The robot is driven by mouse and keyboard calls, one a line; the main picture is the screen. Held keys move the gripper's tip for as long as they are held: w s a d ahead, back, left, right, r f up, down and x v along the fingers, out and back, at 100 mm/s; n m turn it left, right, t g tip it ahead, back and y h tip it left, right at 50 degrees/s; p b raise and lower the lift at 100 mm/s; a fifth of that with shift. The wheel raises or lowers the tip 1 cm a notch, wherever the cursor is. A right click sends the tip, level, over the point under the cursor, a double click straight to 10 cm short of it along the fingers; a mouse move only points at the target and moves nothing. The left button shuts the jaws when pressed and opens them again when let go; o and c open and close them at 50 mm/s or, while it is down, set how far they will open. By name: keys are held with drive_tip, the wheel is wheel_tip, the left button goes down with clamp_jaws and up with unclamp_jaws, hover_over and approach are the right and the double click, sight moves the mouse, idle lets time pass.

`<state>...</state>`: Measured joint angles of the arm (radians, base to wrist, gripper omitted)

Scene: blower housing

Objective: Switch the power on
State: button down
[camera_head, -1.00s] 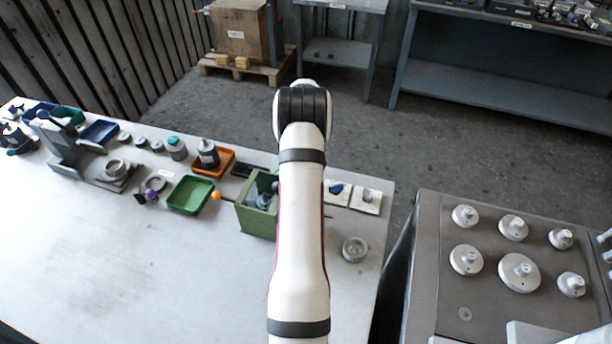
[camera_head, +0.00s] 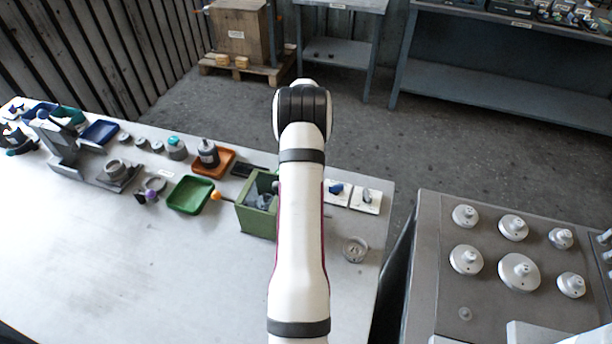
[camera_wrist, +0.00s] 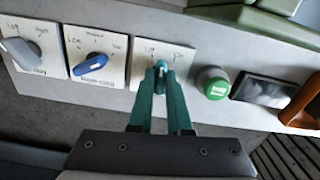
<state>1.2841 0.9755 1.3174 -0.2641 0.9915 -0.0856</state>
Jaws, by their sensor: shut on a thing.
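In the wrist view, my gripper (camera_wrist: 160,80) has its two teal fingers shut on a small teal-tinted switch knob (camera_wrist: 161,65) on a white panel (camera_wrist: 141,50). The fingers hide much of that panel, and I cannot read its label surely or tell the knob's setting. To its left, a white panel (camera_wrist: 75,36) carries a blue knob (camera_wrist: 90,64), and another carries a grey lever knob (camera_wrist: 22,50). In the head view, the blue-knob panel (camera_head: 337,201) and the grey-knob panel (camera_head: 366,203) show right of my arm, which hides my gripper and the held knob.
A green round button (camera_wrist: 214,84) and a dark rectangular piece (camera_wrist: 262,91) lie right of the gripper. An open green box (camera_head: 257,222) stands left of my arm. Trays and parts line the table's far side. The near part of the white table (camera_head: 130,270) is clear.

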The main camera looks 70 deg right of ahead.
drive_tip(key=m, duration=0.3)
drive_tip(key=shift+m, duration=0.4)
drive_tip(key=m, duration=0.4)
drive_tip(key=c, duration=1)
unclamp_jaws()
drive_tip(key=shift+o, duration=0.2)
drive_tip(key=shift+r, duration=0.1)
drive_tip(key=shift+r, duration=2.9)
